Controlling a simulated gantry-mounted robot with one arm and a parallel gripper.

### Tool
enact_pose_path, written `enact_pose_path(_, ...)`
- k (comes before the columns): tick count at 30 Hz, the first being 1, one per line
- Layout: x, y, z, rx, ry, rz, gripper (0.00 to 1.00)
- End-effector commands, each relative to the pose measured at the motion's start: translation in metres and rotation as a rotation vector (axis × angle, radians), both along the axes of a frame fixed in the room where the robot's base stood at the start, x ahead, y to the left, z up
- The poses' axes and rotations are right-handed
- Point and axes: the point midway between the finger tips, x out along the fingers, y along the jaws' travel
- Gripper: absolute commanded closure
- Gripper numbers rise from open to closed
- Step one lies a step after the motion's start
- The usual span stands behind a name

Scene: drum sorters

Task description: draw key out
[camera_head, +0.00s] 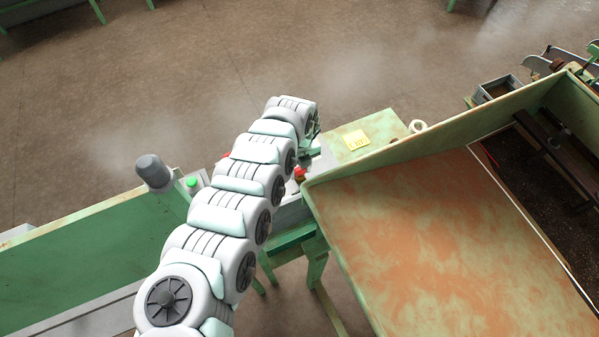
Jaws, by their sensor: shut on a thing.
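My white segmented arm reaches from the bottom of the view up to a small control stand at the centre. My gripper (311,152) is at the arm's far end, low over the stand, and largely hidden by the last arm segment. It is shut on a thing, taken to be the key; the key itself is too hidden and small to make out. A red part (299,174) shows just below the gripper on the grey box (291,212). I cannot tell whether the key is in its lock.
A green table (375,128) with a yellow note (356,140) stands right of the gripper. A large rusty green chute (440,235) rises close on the right. A green button (191,182) and a grey cylinder (153,171) stand left of the arm. Open floor lies behind.

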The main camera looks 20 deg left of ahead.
Motion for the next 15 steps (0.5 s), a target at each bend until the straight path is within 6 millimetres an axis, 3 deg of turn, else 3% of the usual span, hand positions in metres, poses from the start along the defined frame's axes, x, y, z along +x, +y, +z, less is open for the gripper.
enact_pose_path(15, 0.001, 0.002, 0.011, 0.002, -0.003, 0.001, 1.00)
